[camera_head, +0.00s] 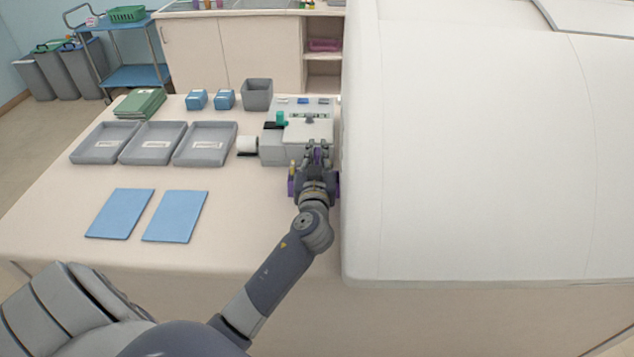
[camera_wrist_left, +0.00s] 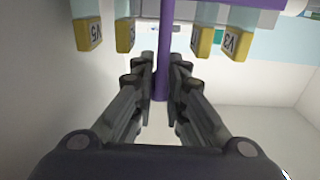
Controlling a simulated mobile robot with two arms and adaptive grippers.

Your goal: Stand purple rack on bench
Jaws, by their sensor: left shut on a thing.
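The purple rack shows in the head view as small purple parts (camera_head: 291,187) on both sides of my left gripper, which hides most of it. In the left wrist view, its upright purple bar (camera_wrist_left: 165,50) stands between my left gripper's fingers (camera_wrist_left: 161,75). Several yellow-ended slides (camera_wrist_left: 89,34) with printed labels, V5 and V3 among them, sit on either side of the bar. My left gripper (camera_head: 317,152) is shut on the rack over the bench (camera_head: 240,235). I cannot tell whether the rack touches the bench. My right gripper is not in view.
A grey instrument (camera_head: 275,152) stands just beyond the gripper. A large white housing (camera_head: 480,150) rises close to its right. Grey trays (camera_head: 208,156) and blue mats (camera_head: 175,217) lie to the left. The bench front between mats and gripper is clear.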

